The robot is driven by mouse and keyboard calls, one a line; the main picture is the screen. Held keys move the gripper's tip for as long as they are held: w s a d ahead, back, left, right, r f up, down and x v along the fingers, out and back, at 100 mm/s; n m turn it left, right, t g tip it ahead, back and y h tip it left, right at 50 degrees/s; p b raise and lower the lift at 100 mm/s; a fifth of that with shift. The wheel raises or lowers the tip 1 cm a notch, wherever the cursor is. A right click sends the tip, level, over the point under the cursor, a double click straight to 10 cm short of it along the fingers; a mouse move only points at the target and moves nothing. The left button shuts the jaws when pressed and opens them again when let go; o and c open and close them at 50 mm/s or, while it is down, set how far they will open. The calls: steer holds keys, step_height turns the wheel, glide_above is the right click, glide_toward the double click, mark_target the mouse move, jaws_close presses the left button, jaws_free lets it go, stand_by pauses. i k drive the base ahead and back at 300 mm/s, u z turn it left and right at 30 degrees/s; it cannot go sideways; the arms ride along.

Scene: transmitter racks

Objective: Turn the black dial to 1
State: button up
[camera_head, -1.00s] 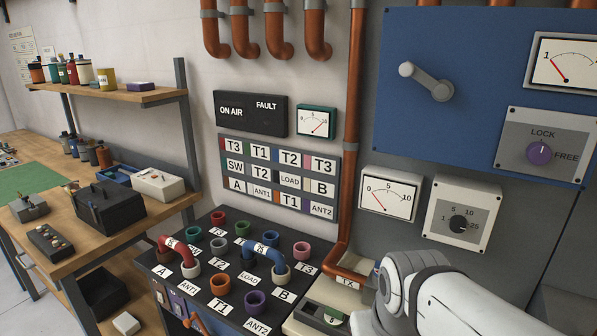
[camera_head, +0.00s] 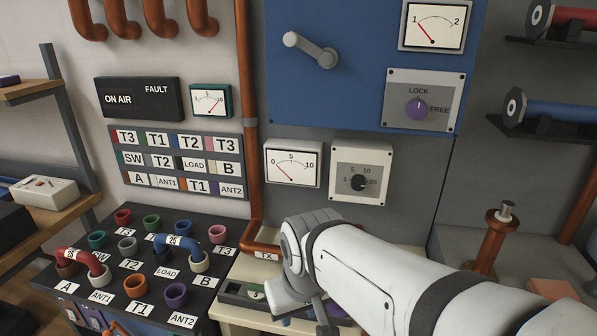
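The black dial (camera_head: 359,183) is a small round knob on a light square panel (camera_head: 345,163), low on the rack wall under the blue cabinet. Marks 1, 5, 10 and 25 run around it from left to right. Its pointer is too small to read surely but seems to lie on the right, near 25. My white arm crosses the lower right and bends down below the dial panel, apart from it. My gripper's fingers do not show clearly; the arm's end runs down by the bottom edge.
A meter (camera_head: 292,165) sits just left of the dial panel. Above are a purple LOCK/FREE knob (camera_head: 417,108) and a grey lever (camera_head: 311,49). A patch panel (camera_head: 150,256) with several coloured sockets stands left. A copper pipe (camera_head: 252,150) runs down the wall. Space before the dial looks clear.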

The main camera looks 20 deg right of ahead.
mark_target(358, 182)
steer(key=z, duration=2.2)
steer(key=k, duration=0.8)
steer(key=u, duration=0.55)
steer(key=i, duration=0.5)
